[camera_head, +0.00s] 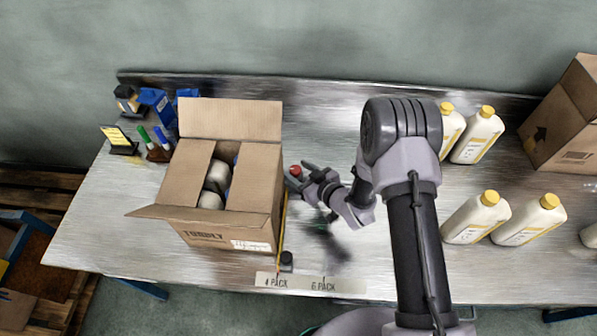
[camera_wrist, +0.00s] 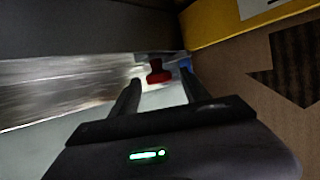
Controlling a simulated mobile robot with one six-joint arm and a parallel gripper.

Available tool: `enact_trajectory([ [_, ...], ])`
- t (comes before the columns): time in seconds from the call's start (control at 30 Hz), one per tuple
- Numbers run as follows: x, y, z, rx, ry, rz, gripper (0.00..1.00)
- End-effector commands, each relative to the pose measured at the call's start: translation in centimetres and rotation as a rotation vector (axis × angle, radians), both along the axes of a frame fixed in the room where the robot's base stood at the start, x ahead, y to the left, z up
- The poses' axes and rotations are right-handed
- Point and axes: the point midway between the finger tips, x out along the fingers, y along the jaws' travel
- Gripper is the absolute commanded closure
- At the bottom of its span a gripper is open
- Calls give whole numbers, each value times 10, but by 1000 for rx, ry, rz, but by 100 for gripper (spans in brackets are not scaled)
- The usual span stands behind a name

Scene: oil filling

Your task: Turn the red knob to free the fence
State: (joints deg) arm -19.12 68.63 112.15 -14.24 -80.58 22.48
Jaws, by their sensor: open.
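The red knob (camera_head: 296,171) stands just right of the open cardboard box, by the far end of the yellow-edged fence (camera_head: 283,218). The fence runs along the box's right side. My gripper (camera_head: 299,177) is open and empty, reaching in from the right close to the knob. In the wrist view the red knob (camera_wrist: 158,75) shows between and beyond the two open fingers (camera_wrist: 160,84). I cannot tell whether either finger touches it. The yellow fence (camera_wrist: 225,22) crosses the upper right of that view.
The cardboard box (camera_head: 212,240) holds some bottles. A label strip (camera_head: 310,284) reading 4 PACK and 6 PACK lies at the table's front edge. Yellow-capped bottles (camera_head: 478,135) and another box (camera_head: 568,120) stand to the right. Markers and blue items (camera_head: 158,100) stand back left.

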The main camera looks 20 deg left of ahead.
Motion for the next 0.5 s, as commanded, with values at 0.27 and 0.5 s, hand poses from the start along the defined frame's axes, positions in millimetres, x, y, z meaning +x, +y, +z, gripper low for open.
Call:
enact_trajectory([
  [0.27,1,1,0,0,0,0,48],
  [0.5,1,1,0,0,0,0,95],
])
